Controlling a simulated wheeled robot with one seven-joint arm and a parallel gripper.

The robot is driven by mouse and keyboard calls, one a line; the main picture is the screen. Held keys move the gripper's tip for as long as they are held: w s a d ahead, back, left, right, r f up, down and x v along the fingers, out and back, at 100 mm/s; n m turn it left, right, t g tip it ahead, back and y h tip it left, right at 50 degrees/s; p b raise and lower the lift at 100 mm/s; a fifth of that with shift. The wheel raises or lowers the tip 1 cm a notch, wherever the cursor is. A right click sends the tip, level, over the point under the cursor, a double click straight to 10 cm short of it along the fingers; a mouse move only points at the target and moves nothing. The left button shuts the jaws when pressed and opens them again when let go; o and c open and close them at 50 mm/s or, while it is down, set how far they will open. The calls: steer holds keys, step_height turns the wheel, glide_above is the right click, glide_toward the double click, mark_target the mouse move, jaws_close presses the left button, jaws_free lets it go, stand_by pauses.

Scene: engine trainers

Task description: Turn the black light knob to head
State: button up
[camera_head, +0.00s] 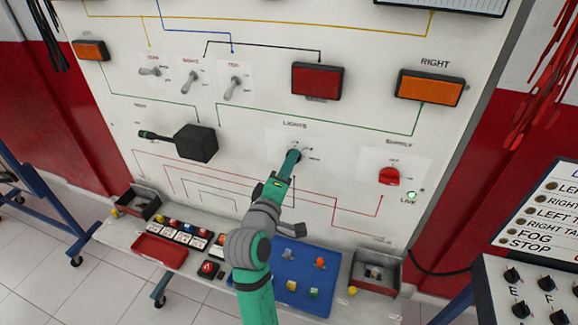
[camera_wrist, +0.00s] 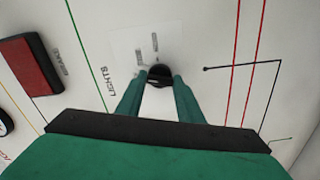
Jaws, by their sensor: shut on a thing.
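The black light knob (camera_wrist: 159,75) is on the white board, in a pale label plate marked LIGHTS. In the wrist view my gripper (camera_wrist: 159,84) has its two green fingers on either side of the knob, shut on it. In the head view my gripper (camera_head: 292,160) reaches up to the LIGHTS plate (camera_head: 275,146) and hides most of the knob. The small position labels around the knob are too small to read, so I cannot tell which one it points at.
A red supply knob (camera_head: 389,176) is right of the lights plate, above a lit green LIVE lamp (camera_head: 411,195). A black stalk switch box (camera_head: 196,143) juts out on the left. A blue tray (camera_head: 330,262) and a red tray (camera_head: 160,250) lie on the shelf below.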

steer(key=shift+m, duration=7.3)
steer(key=o, duration=1.1)
steer(key=shift+c, duration=0.2)
steer(key=shift+s, duration=0.1)
steer(key=v, duration=1)
steer(key=shift+s, duration=0.3)
